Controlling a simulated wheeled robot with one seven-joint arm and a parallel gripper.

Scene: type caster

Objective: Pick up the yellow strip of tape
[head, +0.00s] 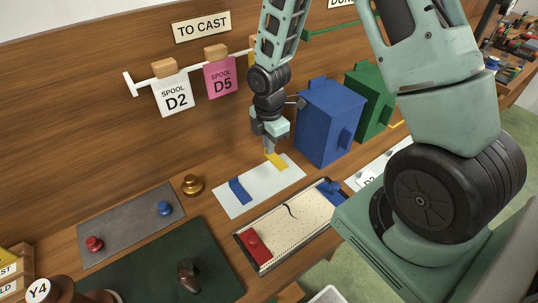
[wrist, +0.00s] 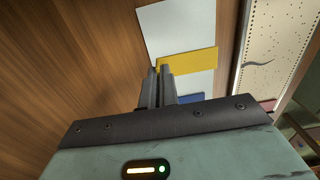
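The yellow strip of tape (head: 278,162) lies at the far end of a pale card (head: 252,188). In the wrist view the yellow strip (wrist: 192,61) crosses the card (wrist: 172,30). My gripper (head: 268,151) points down at the strip's far-left end. In the wrist view my gripper's fingers (wrist: 161,70) are close together, with their tips over or at that end of the strip. Whether they pinch it, or a small gap remains, cannot be told. A blue strip (head: 240,190) lies on the same card, nearer the front.
A cream board (head: 285,219) with red and blue ends lies right of the card. A blue box (head: 328,120) and green box (head: 372,100) stand behind. A brass knob (head: 192,185) and grey mat (head: 125,228) are left. Spool D2 and D5 tags hang on the wall.

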